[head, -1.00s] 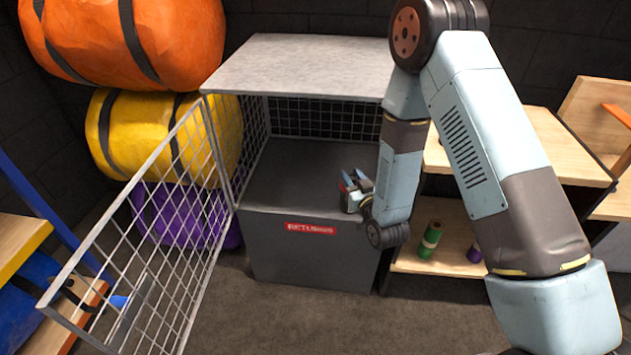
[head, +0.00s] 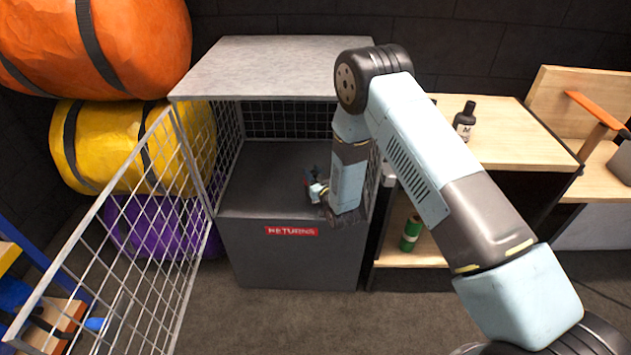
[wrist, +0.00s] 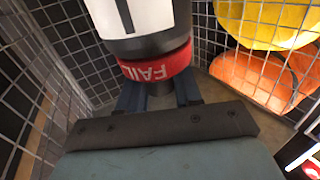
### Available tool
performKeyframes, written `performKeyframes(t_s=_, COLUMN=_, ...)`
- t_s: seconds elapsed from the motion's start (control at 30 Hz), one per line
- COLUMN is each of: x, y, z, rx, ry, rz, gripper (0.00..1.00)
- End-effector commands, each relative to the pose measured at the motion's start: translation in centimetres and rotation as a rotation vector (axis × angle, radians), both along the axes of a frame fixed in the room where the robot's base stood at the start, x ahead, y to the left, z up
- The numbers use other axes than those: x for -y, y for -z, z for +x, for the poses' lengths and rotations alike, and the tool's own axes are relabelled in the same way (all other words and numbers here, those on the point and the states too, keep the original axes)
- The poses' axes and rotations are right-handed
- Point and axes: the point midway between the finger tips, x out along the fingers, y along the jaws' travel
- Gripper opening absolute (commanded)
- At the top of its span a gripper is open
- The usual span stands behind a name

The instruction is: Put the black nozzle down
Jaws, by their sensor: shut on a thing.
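My gripper (head: 316,187) is inside the open mesh cage, over its dark floor (head: 258,188), near the right side. The wrist view shows my gripper's two dark blue fingers (wrist: 159,94) shut on the black nozzle (wrist: 152,46). The nozzle has a white label with a dark mark and a red band reading FAIL. Its far end runs out of the wrist view. In the head view the nozzle is mostly hidden and small. I cannot tell whether it touches the floor. The cage front carries a red RETURNS sign (head: 291,231).
The mesh door (head: 115,245) stands open at the left. A grey top (head: 270,65) covers the cage. Orange (head: 100,40) and yellow (head: 80,150) rolls are stacked left. On the right, a wooden bench (head: 510,140) holds a black bottle-like item (head: 465,121); a green cylinder (head: 411,233) stands below.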

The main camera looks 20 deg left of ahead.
Motion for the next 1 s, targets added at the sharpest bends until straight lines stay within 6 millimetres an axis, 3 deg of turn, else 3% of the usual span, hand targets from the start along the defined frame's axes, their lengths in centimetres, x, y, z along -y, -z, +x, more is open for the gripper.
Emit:
performKeyframes(t_s=0.4, x=-0.2, y=3.7, z=0.5, rx=0.0, ry=0.001, rz=-0.001, gripper=0.0)
performKeyframes(t_s=0.73, x=-0.1, y=3.9, z=0.6, rx=0.001, ry=0.003, rz=-0.001, gripper=0.0)
performKeyframes(t_s=0.77, x=-0.1, y=3.9, z=0.6, rx=0.0, ry=0.003, rz=-0.001, gripper=0.36)
performKeyframes(t_s=1.0, x=-0.1, y=3.9, z=0.6, rx=0.001, ry=0.003, rz=-0.001, gripper=0.59)
